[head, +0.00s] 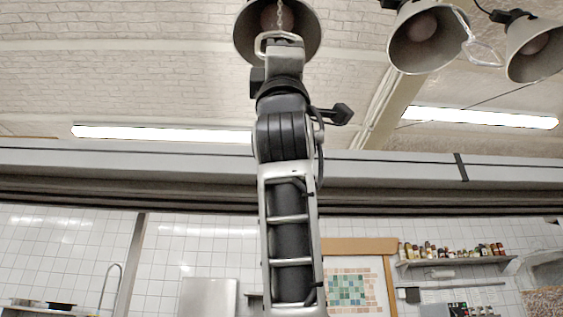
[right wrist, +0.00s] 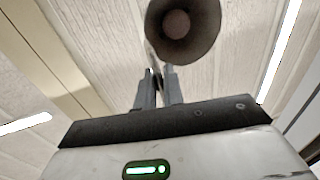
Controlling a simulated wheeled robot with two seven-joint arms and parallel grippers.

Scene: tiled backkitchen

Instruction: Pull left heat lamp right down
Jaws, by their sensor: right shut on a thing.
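The left heat lamp (head: 309,36), a grey cone shade with a pale bulb, hangs at the top of the head view. It also shows at the top of the right wrist view (right wrist: 205,35). A chain hangs in front of its opening, with a pale loop handle (head: 261,44) at its lower end. My right gripper (head: 282,42) is raised just below the lamp and is shut on this handle; it also shows in the right wrist view (right wrist: 160,76). The fingers hide part of the handle. My left gripper is in neither view.
A middle heat lamp (head: 402,57) with its own loop handle (head: 486,50) and a right heat lamp (head: 531,62) hang to the right. Ceiling light strips (head: 165,132) lie behind. A shelf of bottles (head: 455,262) is on the far wall. Space left of the arm looks free.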

